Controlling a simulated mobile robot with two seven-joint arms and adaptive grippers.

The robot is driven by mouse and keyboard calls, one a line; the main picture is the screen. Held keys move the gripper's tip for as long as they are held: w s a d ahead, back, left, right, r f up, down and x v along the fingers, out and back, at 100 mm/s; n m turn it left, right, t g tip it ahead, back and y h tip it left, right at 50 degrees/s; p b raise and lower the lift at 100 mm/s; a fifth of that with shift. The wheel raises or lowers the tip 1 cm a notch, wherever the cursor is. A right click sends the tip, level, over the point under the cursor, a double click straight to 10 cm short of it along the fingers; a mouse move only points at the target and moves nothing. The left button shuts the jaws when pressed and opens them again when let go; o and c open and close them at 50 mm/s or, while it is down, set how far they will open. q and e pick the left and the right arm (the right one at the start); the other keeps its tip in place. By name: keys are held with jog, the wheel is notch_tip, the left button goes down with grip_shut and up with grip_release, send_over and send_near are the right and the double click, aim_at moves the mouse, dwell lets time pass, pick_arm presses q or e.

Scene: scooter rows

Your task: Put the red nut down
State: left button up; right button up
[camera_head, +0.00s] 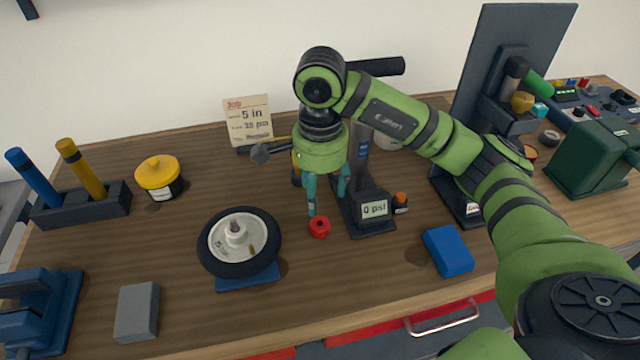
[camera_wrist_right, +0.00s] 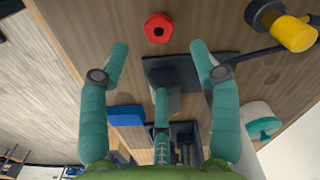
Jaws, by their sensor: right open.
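The red nut (camera_head: 319,227) lies on the wooden bench, between the wheel and the pump stand. It also shows in the right wrist view (camera_wrist_right: 158,28), ahead of my fingertips and apart from them. My right gripper (camera_head: 327,203) points down just above and behind the nut. Its teal fingers are spread and empty in the wrist view (camera_wrist_right: 160,55). The wheel (camera_head: 211,262) lies on a blue pad to the left of the nut. My left gripper is not in view.
The pump stand (camera_head: 374,210), reading 0 psi, is close right of my right gripper. A blue block (camera_head: 448,251) lies further right, a grey block (camera_head: 137,312) front left. A yellow-lidded pot (camera_head: 158,178) stands back left. The bench front between wheel and blue block is clear.

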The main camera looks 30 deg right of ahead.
jog(key=shift+r, duration=1.25)
jog(key=shift+r+p, duration=0.1)
jog(key=shift+p, duration=0.2)
